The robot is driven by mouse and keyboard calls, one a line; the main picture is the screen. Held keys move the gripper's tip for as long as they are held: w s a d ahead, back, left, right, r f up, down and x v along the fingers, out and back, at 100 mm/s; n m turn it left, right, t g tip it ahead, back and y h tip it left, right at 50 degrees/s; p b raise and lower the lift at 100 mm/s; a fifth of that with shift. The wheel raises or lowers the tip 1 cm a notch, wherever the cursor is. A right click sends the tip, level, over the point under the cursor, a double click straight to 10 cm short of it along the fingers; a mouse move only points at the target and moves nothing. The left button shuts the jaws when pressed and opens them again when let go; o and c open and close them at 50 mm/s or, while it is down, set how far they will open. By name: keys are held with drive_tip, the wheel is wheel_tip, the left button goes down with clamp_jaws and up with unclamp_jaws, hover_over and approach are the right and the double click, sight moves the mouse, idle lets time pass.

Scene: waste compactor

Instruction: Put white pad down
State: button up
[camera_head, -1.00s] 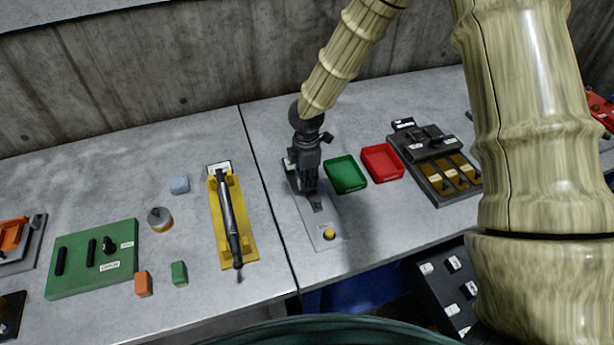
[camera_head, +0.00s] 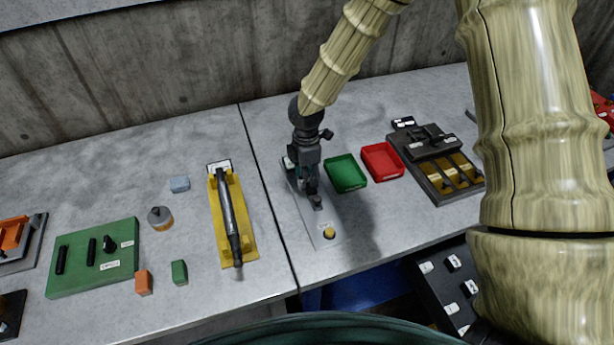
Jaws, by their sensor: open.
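My gripper (camera_head: 312,194) is open and points down over the light grey plate (camera_head: 325,243) on the right-hand table. The plate has a yellow round knob (camera_head: 329,232) near its front end. A small dark grey piece shows at the fingertips; I cannot tell whether it is part of the plate or of the gripper. No white pad can be made out; the gripper hides the middle of the plate.
A green tray (camera_head: 346,188) and a red tray (camera_head: 398,175) stand right of my gripper, then a dark box with yellow slots (camera_head: 433,184). Left of the table seam is a yellow holder (camera_head: 247,252) with a dark rod (camera_head: 229,215). Bare tabletop lies in front of the trays.

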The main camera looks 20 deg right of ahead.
wheel_tip(320, 180, up, 12)
drive_tip(key=b, duration=0.2)
drive_tip(key=shift+b, duration=0.4)
drive_tip(key=shift+r, duration=0.15)
